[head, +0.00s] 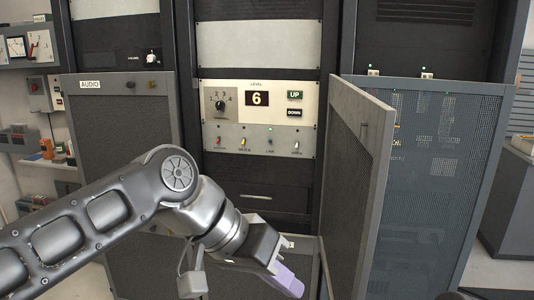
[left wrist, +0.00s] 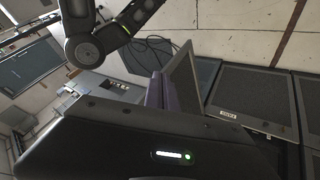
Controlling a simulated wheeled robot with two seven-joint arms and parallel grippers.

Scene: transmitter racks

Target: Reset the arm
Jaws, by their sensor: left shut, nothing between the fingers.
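My left arm comes in from the left in the head view, and my left gripper (head: 286,280) points down and to the right at the lower middle. Its purple fingers are shut with nothing between them. It hangs in front of the lower part of the middle rack, left of an open mesh door (head: 358,185), and appears apart from both. In the left wrist view the purple fingers (left wrist: 162,92) show beyond the dark gripper body. My right gripper is not in view.
The control panel (head: 258,118) shows a level of 6, with UP and DOWN buttons, a knob and several small switches. The AUDIO rack door (head: 125,150) stands at left. A blue-grey mesh cabinet (head: 440,180) is at right. Shelves with small boxes line the far left wall.

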